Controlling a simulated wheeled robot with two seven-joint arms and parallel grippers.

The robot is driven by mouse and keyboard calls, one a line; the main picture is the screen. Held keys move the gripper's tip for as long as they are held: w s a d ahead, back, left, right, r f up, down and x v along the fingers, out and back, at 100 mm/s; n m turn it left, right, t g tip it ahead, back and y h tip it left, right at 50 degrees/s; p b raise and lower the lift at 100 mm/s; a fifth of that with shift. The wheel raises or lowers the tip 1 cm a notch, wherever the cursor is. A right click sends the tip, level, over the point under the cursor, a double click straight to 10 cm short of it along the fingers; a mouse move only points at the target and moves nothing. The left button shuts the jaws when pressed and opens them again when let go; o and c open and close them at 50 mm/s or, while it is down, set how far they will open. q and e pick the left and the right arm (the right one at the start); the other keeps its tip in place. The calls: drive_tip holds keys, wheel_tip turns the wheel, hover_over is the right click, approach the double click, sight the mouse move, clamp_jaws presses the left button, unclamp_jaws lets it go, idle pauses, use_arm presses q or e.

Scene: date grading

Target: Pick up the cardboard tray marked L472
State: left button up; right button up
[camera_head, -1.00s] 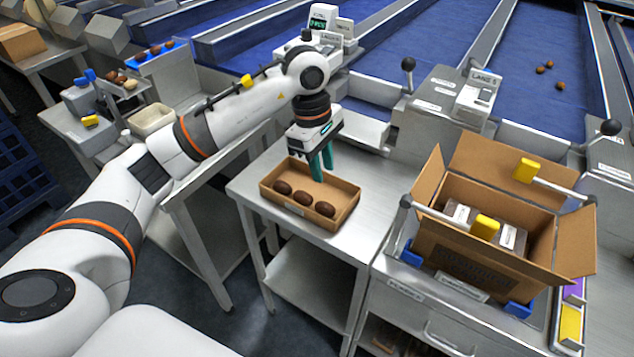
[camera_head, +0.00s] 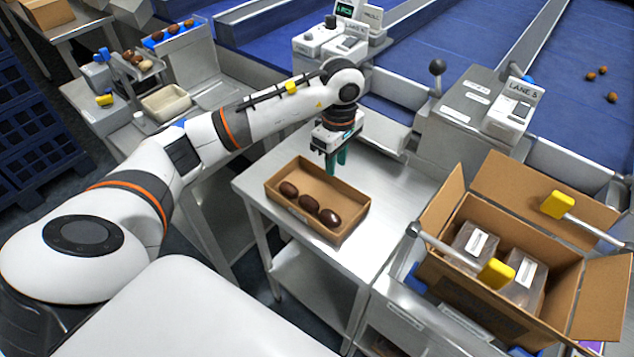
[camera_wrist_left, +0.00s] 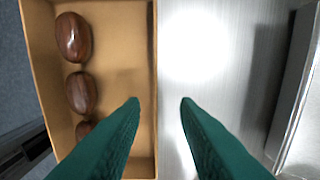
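An open cardboard tray (camera_head: 347,230) sits on a steel table and holds several brown dates (camera_head: 308,203) in a row. I cannot read any marking on it. My left gripper (camera_head: 336,166) points down at the tray's far wall, its teal fingers apart. In the left wrist view the open fingers (camera_wrist_left: 160,101) stand on either side of the tray's wall (camera_wrist_left: 153,50), one over the inside and one over the bare table. Whether they reach below the rim I cannot tell. My right gripper is not in view.
A large open carton (camera_head: 455,290) with packs and yellow-ended levers (camera_head: 495,272) stands to the right. A machine marked LANE 5 (camera_head: 510,110) and the blue conveyor lie behind. The steel table (camera_head: 395,190) is bare right of the tray.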

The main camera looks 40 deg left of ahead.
sight(317, 196)
use_arm(q)
drive_tip(key=f, duration=0.1)
drive_tip(key=f+p, duration=0.1)
drive_tip(key=f, duration=0.1)
drive_tip(key=shift+s+a+f, duration=0.1)
drive_tip(key=shift+s+f, duration=0.15)
drive_tip(key=shift+f, duration=0.1)
drive_tip(key=shift+w+f, duration=0.1)
drive_tip(key=shift+f, duration=0.45)
clamp_jaws()
